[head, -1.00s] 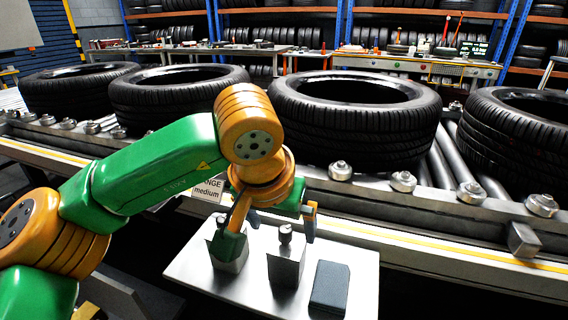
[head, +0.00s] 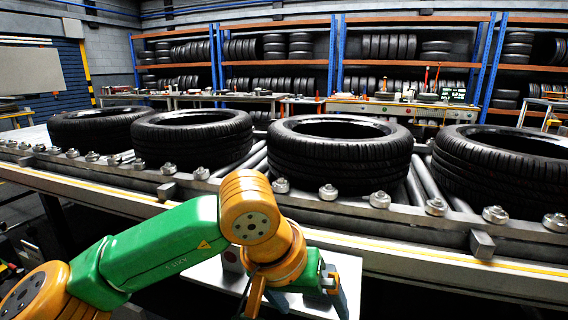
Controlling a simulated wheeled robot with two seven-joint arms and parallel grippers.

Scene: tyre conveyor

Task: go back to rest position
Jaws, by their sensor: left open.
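My left arm, green and orange, comes in from the lower left. Its left gripper (head: 298,298) points down over a small white table (head: 348,268), with its fingers spread apart and nothing seen between them. The gripper's lower end is close to the bottom edge of the picture. The arm and gripper hide much of the table top. My right gripper is not in view.
Several black tyres, one of them a middle tyre (head: 340,165), lie flat on the roller conveyor (head: 440,240) behind the gripper. The conveyor's edge with bolts runs just beyond the table. Workbenches (head: 385,108) and tyre shelves (head: 400,55) stand at the back.

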